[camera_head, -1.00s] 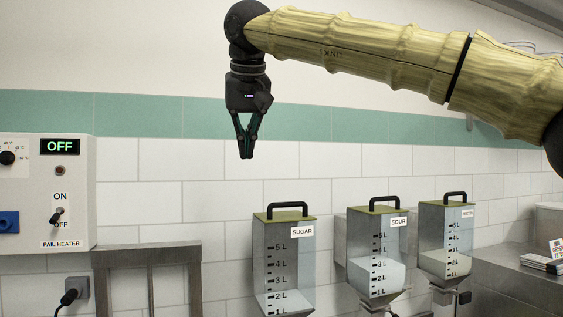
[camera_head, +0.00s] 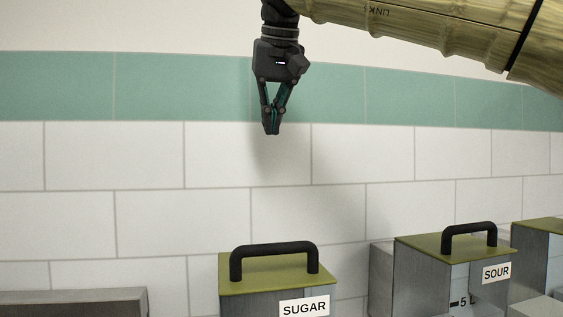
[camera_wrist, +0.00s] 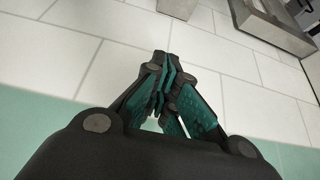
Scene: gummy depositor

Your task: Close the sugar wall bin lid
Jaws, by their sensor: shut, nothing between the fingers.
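The sugar bin (camera_head: 250,303) hangs at the lower middle of the head view, with a white SUGAR label on its front. Its olive-green lid (camera_head: 235,286) lies flat on top and looks closed, with a black arched handle (camera_head: 274,247). My gripper (camera_head: 271,130) points down, well above the lid in the picture, and is apart from it. Its fingertips meet with nothing between them. In the wrist view the fingertips (camera_wrist: 165,60) also come together, empty, in front of the tiled wall. The lower part of the bin is out of frame.
The sour bin (camera_head: 415,270), with a similar lid and handle, stands to the right of the sugar bin. Another bin (camera_head: 540,228) is cut off at the right edge. A grey metal edge (camera_head: 70,300) is at lower left. The space between gripper and bins is clear.

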